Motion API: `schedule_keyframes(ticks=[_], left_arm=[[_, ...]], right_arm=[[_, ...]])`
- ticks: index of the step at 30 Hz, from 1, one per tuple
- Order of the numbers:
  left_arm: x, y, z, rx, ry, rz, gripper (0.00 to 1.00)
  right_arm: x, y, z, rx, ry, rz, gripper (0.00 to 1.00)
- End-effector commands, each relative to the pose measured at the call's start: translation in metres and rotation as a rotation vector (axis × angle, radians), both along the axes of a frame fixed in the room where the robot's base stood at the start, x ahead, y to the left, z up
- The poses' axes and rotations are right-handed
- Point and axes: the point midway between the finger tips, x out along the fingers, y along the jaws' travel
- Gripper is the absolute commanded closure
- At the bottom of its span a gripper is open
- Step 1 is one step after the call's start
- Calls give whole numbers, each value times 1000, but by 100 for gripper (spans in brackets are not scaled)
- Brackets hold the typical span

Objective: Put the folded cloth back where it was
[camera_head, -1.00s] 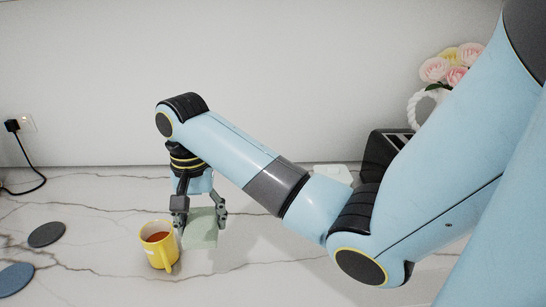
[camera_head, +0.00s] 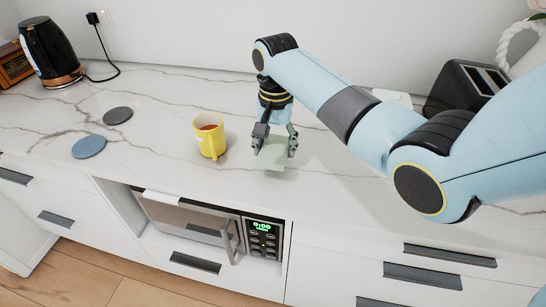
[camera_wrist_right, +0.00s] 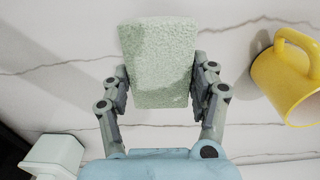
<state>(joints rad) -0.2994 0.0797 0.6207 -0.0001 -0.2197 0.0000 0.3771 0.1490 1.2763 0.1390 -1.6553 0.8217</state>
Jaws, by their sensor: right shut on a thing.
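The folded cloth (camera_head: 271,156) is pale green and hangs between the fingers of my right gripper (camera_head: 275,146), over the marble counter. It also shows in the right wrist view (camera_wrist_right: 160,62), with a finger at each side. My right gripper (camera_wrist_right: 160,92) is shut on it. The cloth is low over the counter, right of the yellow mug; I cannot tell whether it touches the surface. My left gripper is in neither view.
A yellow mug (camera_head: 209,145) of reddish-brown drink stands close left of the cloth. A dark coaster (camera_head: 118,115) and a blue coaster (camera_head: 89,147) lie further left. A kettle (camera_head: 48,50) stands far left, a black toaster (camera_head: 465,88) at right. A microwave (camera_head: 190,222) sits below the counter.

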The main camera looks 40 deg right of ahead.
Motion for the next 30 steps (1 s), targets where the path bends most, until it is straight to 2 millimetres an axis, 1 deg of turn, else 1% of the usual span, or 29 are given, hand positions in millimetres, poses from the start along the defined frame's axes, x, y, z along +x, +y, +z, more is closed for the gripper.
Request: schedule_keyframes(ticks=[1, 5, 9, 12, 24, 25, 29, 30], left_arm=[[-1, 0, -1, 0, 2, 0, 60], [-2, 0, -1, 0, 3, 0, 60], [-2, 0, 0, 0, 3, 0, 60], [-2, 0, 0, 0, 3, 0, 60], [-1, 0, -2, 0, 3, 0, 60], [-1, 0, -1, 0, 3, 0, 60], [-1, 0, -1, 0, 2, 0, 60], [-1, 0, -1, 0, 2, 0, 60]], right_arm=[[5, 1, -3, 1, 1, 0, 71], [9, 2, -10, 0, 1, 1, 71], [8, 2, -32, 0, 4, 1, 71], [8, 2, -43, 0, 1, 1, 71], [8, 2, -49, -1, 1, 1, 71], [8, 2, -49, 0, 0, 1, 36], [8, 2, -48, 0, 0, 1, 19], [8, 2, -48, 0, 0, 1, 16]])
